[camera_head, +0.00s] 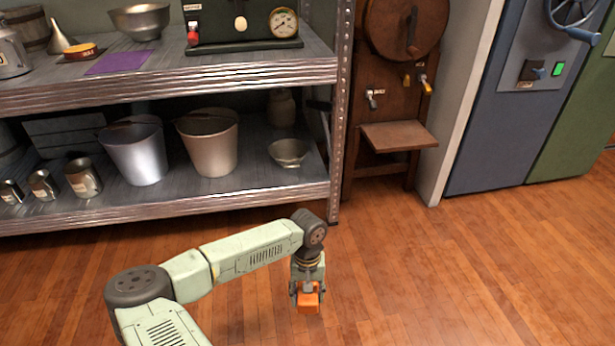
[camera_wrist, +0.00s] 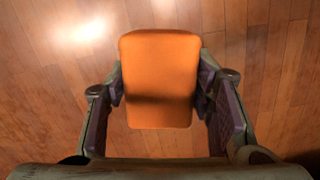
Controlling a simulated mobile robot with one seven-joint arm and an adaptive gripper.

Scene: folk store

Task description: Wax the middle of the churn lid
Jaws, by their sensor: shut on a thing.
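My gripper (camera_head: 307,290) is shut on an orange block (camera_head: 308,303) with rounded edges, held over the wooden floor in front of the shelf. In the wrist view the block (camera_wrist: 160,70) sits between the two fingers of my gripper (camera_wrist: 160,88), its broad face toward the camera. A brown wooden apparatus with a round drum (camera_head: 385,40), which looks like the churn, stands right of the shelf, well apart from my gripper. A dark handle lies across its round front. Its top is cut off by the picture edge, and I cannot tell which part is the lid.
A metal shelf (camera_head: 200,75) holds a bowl (camera_head: 140,20), a round yellow-orange item (camera_head: 80,50), a purple cloth (camera_head: 120,63) and a gauge box. Buckets (camera_head: 208,145) stand below. A small wooden ledge (camera_head: 398,135) juts from the apparatus. The floor (camera_head: 440,265) is clear.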

